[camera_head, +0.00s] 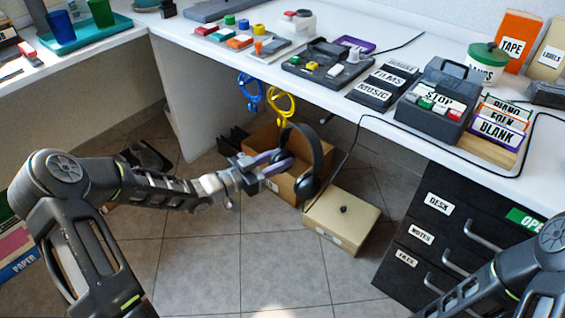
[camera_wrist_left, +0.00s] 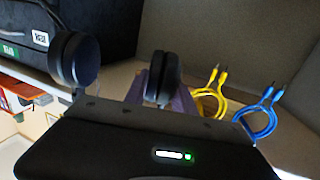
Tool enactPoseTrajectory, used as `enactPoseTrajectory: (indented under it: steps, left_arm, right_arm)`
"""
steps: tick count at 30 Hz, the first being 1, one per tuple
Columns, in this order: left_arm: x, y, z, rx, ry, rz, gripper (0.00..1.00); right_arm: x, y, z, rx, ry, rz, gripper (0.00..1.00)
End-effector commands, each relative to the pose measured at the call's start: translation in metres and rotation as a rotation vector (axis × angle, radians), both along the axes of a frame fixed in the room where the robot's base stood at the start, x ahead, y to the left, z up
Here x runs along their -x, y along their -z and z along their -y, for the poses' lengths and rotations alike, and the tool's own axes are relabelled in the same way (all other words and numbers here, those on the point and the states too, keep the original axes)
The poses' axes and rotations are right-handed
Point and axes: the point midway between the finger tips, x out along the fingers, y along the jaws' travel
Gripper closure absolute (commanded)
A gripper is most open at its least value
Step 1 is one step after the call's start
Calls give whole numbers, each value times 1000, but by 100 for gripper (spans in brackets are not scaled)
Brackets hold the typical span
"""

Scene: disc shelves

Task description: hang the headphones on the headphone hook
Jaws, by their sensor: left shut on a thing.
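The black headphones (camera_head: 317,160) hang upright in the air in front of the desk, below its front edge. My left gripper (camera_head: 270,166) is shut on them at one ear cup, with purple fingers around it. In the left wrist view one ear cup (camera_wrist_left: 163,78) sits between the fingers and the other ear cup (camera_wrist_left: 75,58) stands to the left; the headband is mostly out of that view. I cannot clearly make out the headphone hook; only a small dark shape shows under the desk edge near the headband. My right gripper is not in view.
A blue cable (camera_head: 250,92) and a yellow cable (camera_head: 281,104) hang under the desk (camera_head: 330,107), left of the headphones. An open cardboard box (camera_head: 262,147) and a closed box (camera_head: 342,218) stand on the floor below. A black drawer unit (camera_head: 440,235) is at the right.

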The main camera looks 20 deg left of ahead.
Motion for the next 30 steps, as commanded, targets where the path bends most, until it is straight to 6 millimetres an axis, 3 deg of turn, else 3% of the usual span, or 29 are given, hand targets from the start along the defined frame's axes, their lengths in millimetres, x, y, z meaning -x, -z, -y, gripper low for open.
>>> enactPoseTrajectory:
  steps: [14,30]
  left_arm:
    - [-6,1,3,-2,0,1,100]
    - [-36,5,15,-1,0,0,100]
  right_arm:
    - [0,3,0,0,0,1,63]
    - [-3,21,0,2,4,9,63]
